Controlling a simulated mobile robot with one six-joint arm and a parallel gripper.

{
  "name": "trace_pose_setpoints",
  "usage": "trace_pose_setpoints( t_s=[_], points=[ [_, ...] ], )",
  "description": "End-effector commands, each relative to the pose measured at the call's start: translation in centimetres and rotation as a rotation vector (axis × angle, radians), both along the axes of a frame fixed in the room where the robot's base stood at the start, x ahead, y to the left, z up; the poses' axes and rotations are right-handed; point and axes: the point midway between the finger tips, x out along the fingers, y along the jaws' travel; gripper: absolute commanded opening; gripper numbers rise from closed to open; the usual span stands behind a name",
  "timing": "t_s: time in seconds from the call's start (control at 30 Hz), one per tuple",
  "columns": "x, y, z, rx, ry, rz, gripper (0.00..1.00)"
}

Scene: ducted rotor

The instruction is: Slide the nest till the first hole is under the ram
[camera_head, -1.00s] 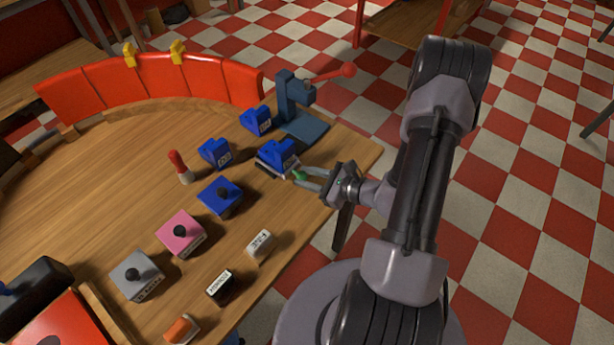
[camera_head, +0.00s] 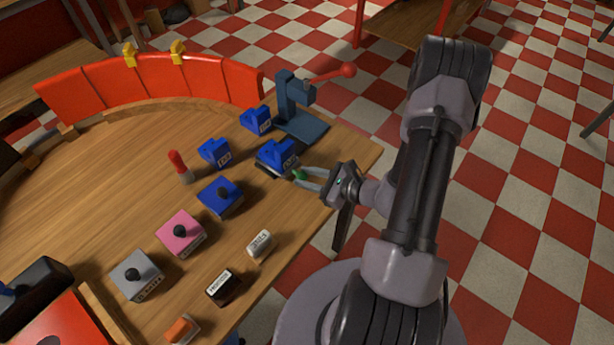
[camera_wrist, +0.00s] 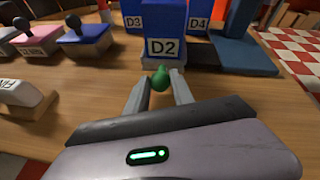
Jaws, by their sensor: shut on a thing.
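The nest is a dark low base (camera_head: 268,170) carrying a blue block marked D2 (camera_head: 278,153); the block also shows in the wrist view (camera_wrist: 163,47). A green knob (camera_wrist: 160,77) sticks out of its near side. My gripper (camera_head: 306,178) is shut on the green knob, with a finger on each side of it in the wrist view. The ram belongs to the blue-grey press (camera_head: 290,100) with a red-tipped lever (camera_head: 335,74), behind the nest. The nest stands in front of the press base (camera_head: 304,130), not under the ram. The holes cannot be made out.
Two more blue blocks (camera_head: 256,119) (camera_head: 214,152) stand near the nest. Blue (camera_head: 219,196), pink (camera_head: 181,233) and grey (camera_head: 136,276) stamps and small labelled blocks (camera_head: 259,243) lie on the table. The table edge is close on the right.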

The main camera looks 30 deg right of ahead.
Motion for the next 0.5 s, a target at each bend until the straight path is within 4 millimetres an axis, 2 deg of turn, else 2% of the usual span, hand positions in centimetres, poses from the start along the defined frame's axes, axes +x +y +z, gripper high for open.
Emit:
trace_pose_setpoints(
  t_s=[0.17,0.27,0.37,0.5],
  points=[
    [0.0,0.0,-0.1,0.0,0.002,0.002,0.0],
    [0.3,-0.8,-0.1,0.0,-0.001,0.001,0.0],
    [1.2,-3.1,-0.1,-0.004,-0.006,-0.001,0.0],
    [2.7,-7.2,-0.2,-0.004,-0.007,-0.003,0.0]
  ],
)
